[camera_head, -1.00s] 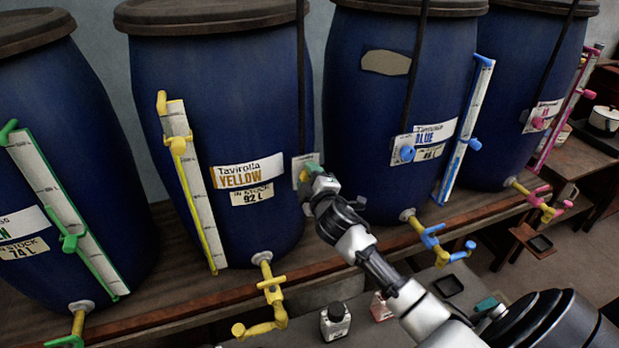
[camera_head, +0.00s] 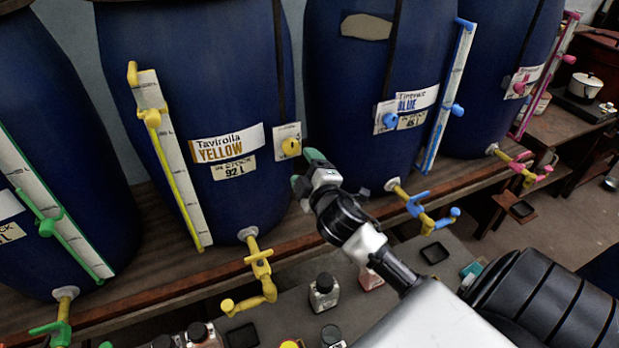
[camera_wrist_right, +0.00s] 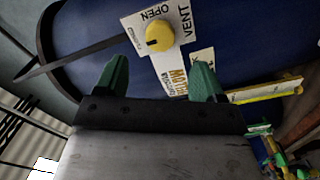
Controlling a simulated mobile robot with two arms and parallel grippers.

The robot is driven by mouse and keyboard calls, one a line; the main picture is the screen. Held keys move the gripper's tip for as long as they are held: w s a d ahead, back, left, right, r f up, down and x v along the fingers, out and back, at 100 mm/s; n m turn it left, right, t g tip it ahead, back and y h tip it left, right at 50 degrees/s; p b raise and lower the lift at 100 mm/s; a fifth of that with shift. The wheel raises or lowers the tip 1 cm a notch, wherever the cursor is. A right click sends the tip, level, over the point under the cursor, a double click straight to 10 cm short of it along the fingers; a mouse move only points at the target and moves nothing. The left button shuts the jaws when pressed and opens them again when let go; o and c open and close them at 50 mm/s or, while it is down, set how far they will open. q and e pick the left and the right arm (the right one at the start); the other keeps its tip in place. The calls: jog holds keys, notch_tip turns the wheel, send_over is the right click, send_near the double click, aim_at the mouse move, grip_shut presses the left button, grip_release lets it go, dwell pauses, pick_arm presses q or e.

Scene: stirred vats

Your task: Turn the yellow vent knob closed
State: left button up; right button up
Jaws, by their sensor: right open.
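The yellow vent knob (camera_head: 291,147) sits on a pale plate on the front of the blue vat labelled Tavirolla YELLOW (camera_head: 228,145). In the right wrist view the round knob (camera_wrist_right: 159,36) shows beside the words OPEN and VENT on its plate (camera_wrist_right: 187,14). A dark mark lies on the knob's left part there; the small print it faces is unreadable. My right gripper (camera_head: 306,171) is open and empty, right of and below the knob in the head view, apart from it. In the wrist view the knob lies beyond the gap between its green fingertips (camera_wrist_right: 160,70). My left gripper is not in view.
A yellow gauge (camera_head: 174,160) and a yellow tap (camera_head: 259,272) are on the same vat. The blue vat's vent knob (camera_head: 390,120) and blue tap (camera_head: 430,212) are to the right. Bottles, including a dark-capped one (camera_head: 324,292), stand on the lower surface.

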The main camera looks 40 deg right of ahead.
jog(key=shift+v, duration=1.1)
jog(key=s+a+f+m+g+y, duration=0.1)
jog(key=s+a+f+m+g, duration=0.2)
jog(key=s+a+f+g, duration=0.35)
jog(key=s+a+f+m+g+y, duration=0.2)
jog(key=s+a+f+m+g, duration=0.1)
jog(key=s, duration=0.7)
jog(key=s+a+f+m+g+y, duration=0.1)
jog(key=s+a+f+m+g, duration=0.1)
jog(key=s+a+f+g, duration=0.45)
notch_tip(320, 180, down, 26)
jog(key=s+d+b, duration=0.1)
jog(key=s+d, duration=0.1)
jog(key=s+d+f, duration=0.2)
jog(key=s+f, duration=1.4)
jog(key=shift+s+d+g+b, duration=0.3)
jog(key=shift+d+b, duration=0.05)
jog(key=shift+b, duration=0.05)
